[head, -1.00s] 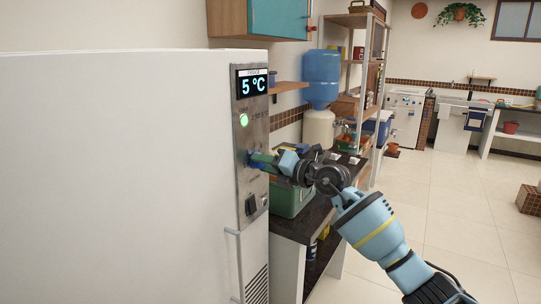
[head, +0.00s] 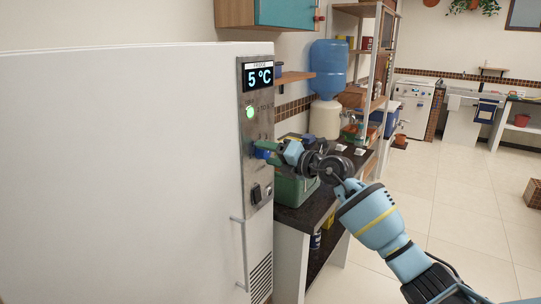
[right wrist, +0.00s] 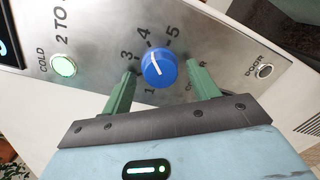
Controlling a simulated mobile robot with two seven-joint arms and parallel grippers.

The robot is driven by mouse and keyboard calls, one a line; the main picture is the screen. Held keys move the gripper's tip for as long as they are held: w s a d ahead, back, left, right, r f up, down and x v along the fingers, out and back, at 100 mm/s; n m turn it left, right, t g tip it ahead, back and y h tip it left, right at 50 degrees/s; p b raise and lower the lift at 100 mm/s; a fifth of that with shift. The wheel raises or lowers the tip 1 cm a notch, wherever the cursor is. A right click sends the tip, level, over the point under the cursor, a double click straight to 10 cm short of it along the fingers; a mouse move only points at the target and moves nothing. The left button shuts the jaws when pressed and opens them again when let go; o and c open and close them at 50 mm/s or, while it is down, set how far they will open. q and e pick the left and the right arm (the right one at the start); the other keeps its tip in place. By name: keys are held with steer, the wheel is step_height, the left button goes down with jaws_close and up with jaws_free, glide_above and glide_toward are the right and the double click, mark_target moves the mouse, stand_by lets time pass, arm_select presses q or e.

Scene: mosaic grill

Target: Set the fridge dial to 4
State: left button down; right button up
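The fridge dial (right wrist: 159,68) is a round blue knob with a white pointer line on a metal panel. In the right wrist view its pointer aims up and slightly left, roughly toward the printed 4. The fridge display (head: 258,77) reads 5 °C. My right gripper (right wrist: 162,72) is open, with one green finger on each side of the dial; a gap shows between the knob and each finger. In the head view this gripper (head: 266,148) is at the panel and largely hides the dial. My left gripper is not in view.
A green lamp (right wrist: 64,66) and a door button (right wrist: 265,71) flank the dial. A dark counter (head: 308,214) with a green box (head: 291,190) stands close behind my right gripper.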

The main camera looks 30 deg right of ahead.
steer(key=v, duration=0.7)
steer(key=shift+s, duration=0.4)
steer(key=shift+d, duration=0.1)
stand_by(0.4)
steer(key=s+a+f+m, duration=0.4)
steer(key=f+m, duration=0.1)
steer(key=f, duration=0.4)
steer(key=s+a+f+m+t+h, duration=0.1)
steer(key=s+a+f+m, duration=0.35)
steer(key=f, duration=0.45)
steer(key=s+a+f+m, duration=0.4)
steer(key=s+f+m, duration=0.1)
steer(key=f, duration=0.4)
steer(key=s+a+f+m+g+h, duration=0.1)
steer(key=s+a+f+m+g, duration=0.2)
steer(key=s+f, duration=0.3)
steer(key=s+a+f+m+g+h, duration=0.1)
steer(key=s+f+m, duration=0.4)
steer(key=s, duration=0.6)
steer(key=s+a+f+m+g+h, duration=0.1)
steer(key=s+a+f+m+g, duration=0.3)
steer(key=s+f, duration=0.5)
steer(key=shift+a+f+g, duration=0.25)
steer(key=shift+a+g, duration=0.05)
steer(key=shift+a, duration=0.55)
